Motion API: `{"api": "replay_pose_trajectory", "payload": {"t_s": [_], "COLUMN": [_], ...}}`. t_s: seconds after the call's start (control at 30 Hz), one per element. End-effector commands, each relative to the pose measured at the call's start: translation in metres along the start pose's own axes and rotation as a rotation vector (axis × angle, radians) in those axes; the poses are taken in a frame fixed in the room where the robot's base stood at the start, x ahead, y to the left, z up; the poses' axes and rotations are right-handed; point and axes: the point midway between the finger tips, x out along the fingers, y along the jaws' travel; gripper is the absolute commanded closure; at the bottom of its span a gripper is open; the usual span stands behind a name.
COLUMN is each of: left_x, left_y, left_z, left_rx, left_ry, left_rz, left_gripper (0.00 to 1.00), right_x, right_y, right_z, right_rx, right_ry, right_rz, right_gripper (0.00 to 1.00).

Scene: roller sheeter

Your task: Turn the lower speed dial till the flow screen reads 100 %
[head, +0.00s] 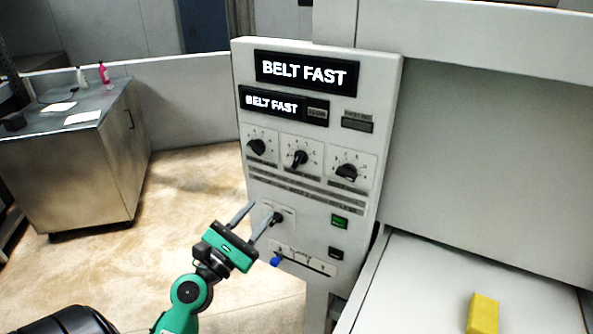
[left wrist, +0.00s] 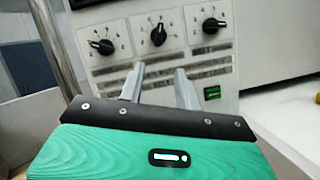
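The machine's front panel (head: 386,110) carries two dark screens, an upper one (head: 306,72) and a smaller lower one (head: 270,103); both read BELT FAST. A row of three black dials spans the panel: left (head: 257,147), middle (head: 299,159) and right (head: 347,171). Below them a lower dark dial (head: 278,217) sits on a pale plate. My left gripper (head: 262,212) is in front of this plate, fingers apart and empty. Its right fingertip appears close to the lower dial; contact cannot be told. In the left wrist view (left wrist: 160,75) the lower dial is not visible. My right gripper is not in view.
A green button (head: 339,222), a black switch (head: 336,253) and a blue knob (head: 276,262) are on the lower panel. A yellow block (head: 483,313) lies on the pale bed at right. A metal cabinet (head: 75,170) stands left, with open floor between.

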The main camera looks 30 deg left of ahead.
Motion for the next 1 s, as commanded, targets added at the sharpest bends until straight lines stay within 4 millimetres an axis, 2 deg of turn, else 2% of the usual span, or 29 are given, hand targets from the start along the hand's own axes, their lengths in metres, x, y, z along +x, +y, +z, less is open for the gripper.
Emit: {"api": "replay_pose_trajectory", "payload": {"t_s": [0.17, 0.37, 0.7, 0.83, 1.0], "left_x": [0.010, 0.044, 0.107, 0.124, 0.136], "left_y": [0.004, 0.004, 0.004, 0.003, 0.003], "left_z": [0.010, 0.013, 0.012, 0.011, 0.009], "left_rx": [-0.019, -0.018, -0.015, -0.015, -0.015], "left_ry": [-0.016, -0.016, -0.014, -0.014, -0.013], "left_rz": [0.004, 0.004, 0.003, 0.003, 0.003], "left_gripper": [0.66, 0.66, 0.66, 0.66, 0.66], "right_x": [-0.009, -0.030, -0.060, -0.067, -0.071], "right_y": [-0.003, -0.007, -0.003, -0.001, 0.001], "right_z": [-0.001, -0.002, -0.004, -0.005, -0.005], "right_rx": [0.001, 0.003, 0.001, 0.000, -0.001], "right_ry": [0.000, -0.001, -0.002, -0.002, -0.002], "right_rz": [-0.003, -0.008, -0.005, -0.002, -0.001], "right_gripper": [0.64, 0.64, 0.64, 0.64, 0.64]}}
